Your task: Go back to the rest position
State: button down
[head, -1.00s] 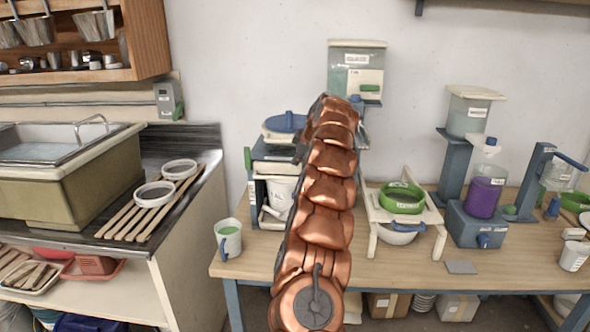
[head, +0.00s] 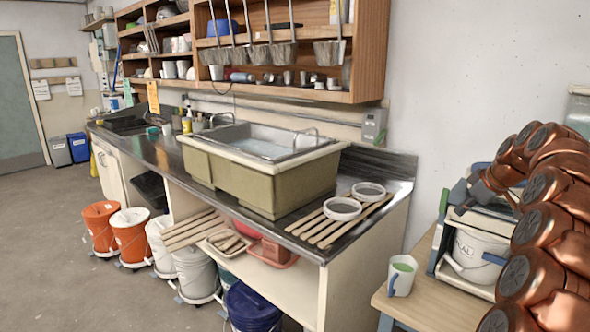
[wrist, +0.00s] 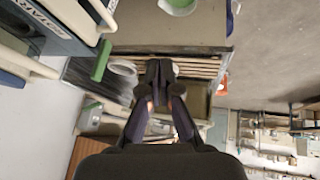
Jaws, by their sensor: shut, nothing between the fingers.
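My gripper (wrist: 160,75) shows in the middle of the wrist view. Its two dark fingers are together with nothing held between them. In that view it stands in front of the wooden slats (wrist: 200,66) and the sink counter, apart from them as far as I can tell. In the head view my copper arm fills the right edge in a folded curve, and I cannot make out the fingertips there.
A cup with green liquid (head: 401,275) stands on the wooden table (head: 430,307), near a stand holding a white bucket (head: 474,254). Sieve rings (head: 342,208) lie on slats beside the sink (head: 262,165).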

jog(key=s+a+f+m+g, duration=0.1)
jog(key=s+a, duration=0.4)
jog(key=a, duration=0.4)
jog(key=s+a+g+y, duration=0.1)
jog(key=s+a+g, duration=0.1)
jog(key=s+a, duration=0.5)
jog(key=s+a+f+m+g, duration=0.1)
jog(key=s+a, duration=0.3)
jog(key=a, duration=0.6)
jog(key=s+a+f+m+g+h, duration=0.1)
jog(key=s+f, duration=0.3)
jog(key=s, duration=0.6)
jog(key=s+a+f+m+g, duration=0.1)
jog(key=s+f, duration=0.3)
jog(key=s, duration=0.7)
jog(key=s+a+f+m+g+h, duration=0.1)
jog(key=s+a+f+m+g, duration=0.1)
jog(key=s, duration=0.8)
notch_tip(320, 180, down, 2)
jog(key=shift+s+f+m+h, duration=0.2)
jog(key=shift+s+m+h, duration=0.1)
jog(key=shift+m, duration=0.2)
